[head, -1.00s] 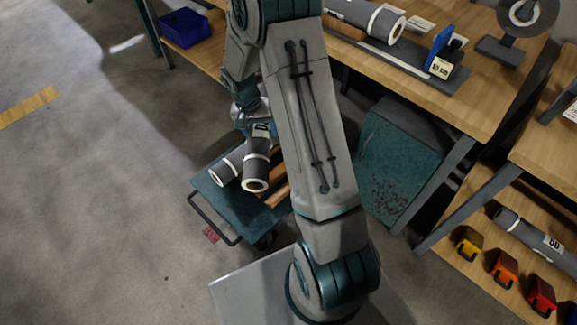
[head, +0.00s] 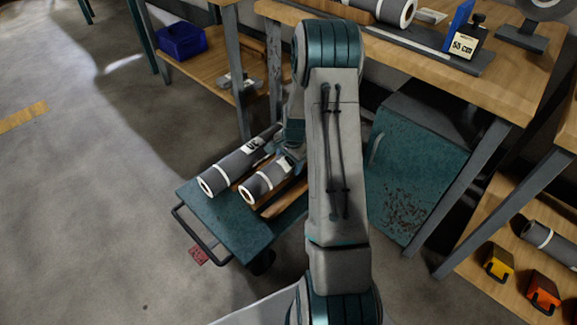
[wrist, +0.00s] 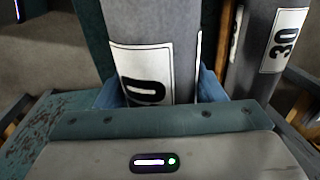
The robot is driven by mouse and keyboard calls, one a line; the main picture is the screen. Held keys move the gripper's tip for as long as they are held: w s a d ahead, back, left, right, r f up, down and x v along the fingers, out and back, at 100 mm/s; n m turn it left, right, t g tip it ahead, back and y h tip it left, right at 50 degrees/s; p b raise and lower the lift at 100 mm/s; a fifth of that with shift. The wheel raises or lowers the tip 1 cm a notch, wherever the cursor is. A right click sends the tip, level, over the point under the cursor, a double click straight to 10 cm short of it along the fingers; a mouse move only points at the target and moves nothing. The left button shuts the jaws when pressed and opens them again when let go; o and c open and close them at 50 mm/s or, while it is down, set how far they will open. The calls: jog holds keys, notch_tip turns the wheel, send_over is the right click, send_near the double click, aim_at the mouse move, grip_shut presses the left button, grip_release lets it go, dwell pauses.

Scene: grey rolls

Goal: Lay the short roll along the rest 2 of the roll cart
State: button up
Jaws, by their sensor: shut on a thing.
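The short roll (head: 262,183), grey with white bands and a label, is in my gripper (wrist: 160,92). The blue fingers close on both sides of it in the wrist view, where its label (wrist: 145,72) faces me. In the head view my arm partly hides the gripper and the roll's far end. The roll lies low over the teal roll cart (head: 215,218), roughly parallel to a longer roll (head: 226,173) on its left. A bare wooden rest (head: 285,200) shows to its right. I cannot tell whether the held roll touches a rest.
The longer roll, marked 30 (wrist: 284,40), stands close beside the held one in the wrist view. A wooden workbench (head: 455,80) and a teal cabinet (head: 415,165) are right of the cart. A blue bin (head: 181,40) sits on a low shelf. Floor at left is clear.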

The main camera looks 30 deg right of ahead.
jog(key=shift+a, duration=0.1)
dwell(0.3)
notch_tip(320, 180, down, 8)
jog(key=b, duration=0.5)
jog(key=shift+f, duration=0.15)
jog(key=shift+s+f+b, duration=0.25)
jog(key=shift+f+b, duration=0.3)
jog(key=shift+b, duration=0.05)
jog(key=o, duration=1.2)
jog(key=shift+f, duration=0.1)
jog(key=shift+s, duration=0.1)
jog(key=r+p, duration=0.2)
jog(key=r, duration=0.3)
jog(key=r+p, duration=0.1)
jog(key=r, duration=0.4)
jog(key=r+p, duration=0.2)
jog(key=r, duration=0.3)
jog(key=shift+s+d+r+p, duration=0.1)
jog(key=shift+s+d+p, duration=0.1)
jog(key=shift+s+p, duration=0.15)
